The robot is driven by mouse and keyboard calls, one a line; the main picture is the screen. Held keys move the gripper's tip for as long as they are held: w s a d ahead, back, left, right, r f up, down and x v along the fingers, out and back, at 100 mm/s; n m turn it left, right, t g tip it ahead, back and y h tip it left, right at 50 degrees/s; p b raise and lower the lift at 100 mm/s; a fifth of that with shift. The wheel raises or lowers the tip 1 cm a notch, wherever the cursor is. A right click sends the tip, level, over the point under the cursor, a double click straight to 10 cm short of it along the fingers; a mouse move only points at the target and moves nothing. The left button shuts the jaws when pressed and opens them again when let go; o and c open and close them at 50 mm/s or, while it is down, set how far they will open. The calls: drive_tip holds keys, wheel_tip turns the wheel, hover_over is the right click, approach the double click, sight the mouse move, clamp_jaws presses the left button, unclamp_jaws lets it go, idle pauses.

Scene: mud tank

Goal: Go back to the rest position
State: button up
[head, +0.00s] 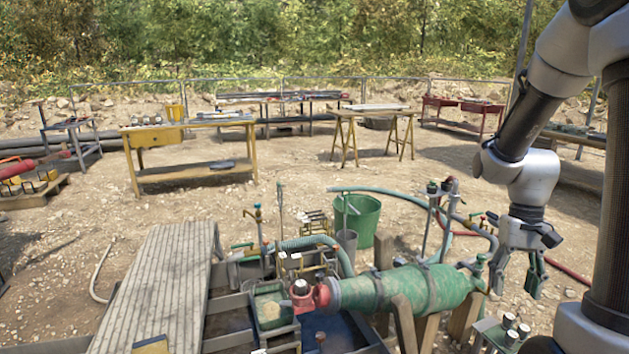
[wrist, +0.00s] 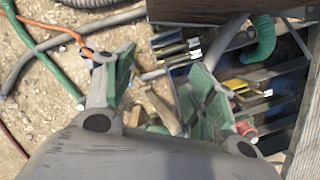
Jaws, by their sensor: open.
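My gripper (head: 518,276) hangs at the right of the head view, pointing down, with its two fingers apart and nothing between them. It is just right of the green cylinder (head: 420,290) with the red end fitting (head: 309,297). In the wrist view my gripper (wrist: 158,92) shows two green-padded fingers spread wide over the ground and the tank parts. My arm's upper links fill the right side of the head view. No marker of a rest position shows.
The tank with its slatted wooden deck (head: 160,285) fills the lower left. A green bucket (head: 361,220), pipes and a green hose (head: 390,196) stand behind the cylinder. A yellow workbench (head: 193,172) and a trestle table (head: 372,113) stand farther back. Gravel between them is mostly clear.

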drive_tip(key=s+a+r+n+t, duration=0.1)
drive_tip(key=s+a+r+t, duration=0.2)
drive_tip(key=s+r, duration=0.2)
drive_tip(key=s+a+r+n+t, duration=0.2)
drive_tip(key=s+a+r+t, duration=0.1)
drive_tip(key=r, duration=0.8)
drive_tip(key=shift+s+a+r+t+h, duration=0.35)
drive_tip(key=shift+s+t, duration=0.25)
drive_tip(key=shift+s, duration=0.35)
